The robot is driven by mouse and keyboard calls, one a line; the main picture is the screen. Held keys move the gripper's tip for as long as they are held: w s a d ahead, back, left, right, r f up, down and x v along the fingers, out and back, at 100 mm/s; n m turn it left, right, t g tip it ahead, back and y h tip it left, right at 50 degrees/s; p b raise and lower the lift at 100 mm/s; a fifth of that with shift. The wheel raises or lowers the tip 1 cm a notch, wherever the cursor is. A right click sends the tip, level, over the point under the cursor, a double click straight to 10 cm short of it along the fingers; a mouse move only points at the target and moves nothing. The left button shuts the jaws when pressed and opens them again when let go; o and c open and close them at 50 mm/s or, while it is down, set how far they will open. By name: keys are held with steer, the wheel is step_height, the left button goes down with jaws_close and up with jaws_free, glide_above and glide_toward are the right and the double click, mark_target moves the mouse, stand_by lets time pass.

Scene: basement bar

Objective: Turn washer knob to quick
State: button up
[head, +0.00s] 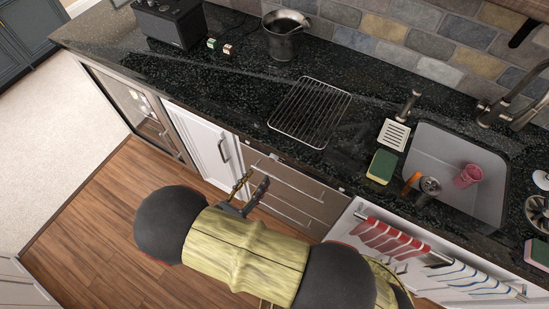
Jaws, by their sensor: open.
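A stainless-steel, drawer-like appliance front (300,198) with horizontal bars sits under the counter, right of a white cabinet door. I cannot tell for sure that it is the washer. No knob or "quick" marking can be made out in the head view. My gripper (251,184) is open and appears empty. Its two fingers, one brassy and one dark, point toward the left end of this front, near the white door's edge. Whether they touch it cannot be told. My yellow, wood-grained arm with dark round joints hides part of the floor and the lower fronts.
The black stone counter (220,90) overhangs the fronts and holds a wire rack (310,112), a metal pitcher (285,38) and a sink (450,152). A white door (200,146) with a handle and a glass-fronted unit (135,108) stand left. Towels (390,240) hang right. Wood floor (95,225) is clear at left.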

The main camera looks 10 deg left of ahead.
mark_target(272, 160)
steer(key=b+x, duration=0.1)
steer(key=x, duration=0.6)
steer(key=shift+w+d+b, duration=0.25)
steer(key=shift+w+b, duration=0.05)
steer(key=c, duration=0.4)
jaws_close()
